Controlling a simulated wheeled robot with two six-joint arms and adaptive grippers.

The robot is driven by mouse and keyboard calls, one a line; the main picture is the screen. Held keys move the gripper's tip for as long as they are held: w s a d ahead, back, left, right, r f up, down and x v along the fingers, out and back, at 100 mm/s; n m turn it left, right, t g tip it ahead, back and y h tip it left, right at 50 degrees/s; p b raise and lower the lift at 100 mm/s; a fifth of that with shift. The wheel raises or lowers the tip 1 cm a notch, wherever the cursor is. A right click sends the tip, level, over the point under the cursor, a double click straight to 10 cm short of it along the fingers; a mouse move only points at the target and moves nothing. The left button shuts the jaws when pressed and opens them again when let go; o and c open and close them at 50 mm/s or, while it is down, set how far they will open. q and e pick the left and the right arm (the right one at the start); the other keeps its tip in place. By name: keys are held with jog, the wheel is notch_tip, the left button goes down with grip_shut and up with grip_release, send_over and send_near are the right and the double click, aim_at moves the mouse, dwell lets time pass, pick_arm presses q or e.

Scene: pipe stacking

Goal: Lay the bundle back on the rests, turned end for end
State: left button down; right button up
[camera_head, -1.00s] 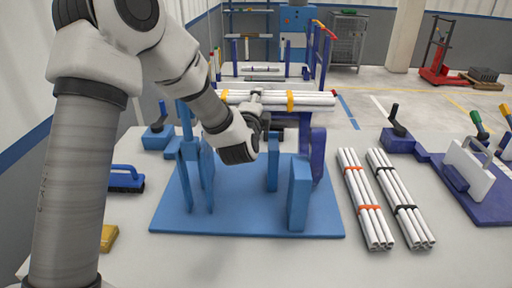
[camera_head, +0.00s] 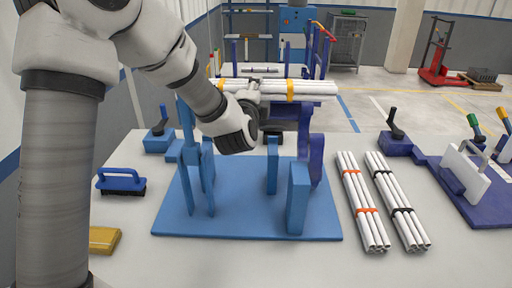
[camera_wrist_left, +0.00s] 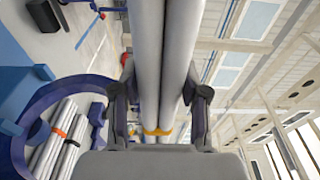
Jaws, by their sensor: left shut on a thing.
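A bundle of white pipes with yellow bands (camera_head: 312,90) is held roughly level above the blue stand. My left gripper (camera_head: 256,100) is shut on it between its two bands. In the left wrist view the pipes (camera_wrist_left: 163,50) run between the fingers of my left gripper (camera_wrist_left: 160,95), with a yellow band near the palm. The blue stand (camera_head: 240,222) has several upright rests, including a front right post (camera_head: 298,198). A purple curved piece (camera_head: 305,150) rises at its back right. The bundle is apart from the front posts; contact farther back cannot be told. My right gripper is out of view.
An orange-banded bundle (camera_head: 362,200) and a black-banded bundle (camera_head: 398,200) lie right of the stand. A blue brush (camera_head: 120,182) and a yellow block (camera_head: 104,240) lie left. A purple fixture with a white plate (camera_head: 468,172) stands at the right. The table's front middle is clear.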

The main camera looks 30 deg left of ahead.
pick_arm(q)
notch_tip(320, 180, down, 16)
jog(key=shift+b, duration=0.4)
jog(key=shift+f, duration=0.25)
jog(key=c, duration=0.6)
grip_release()
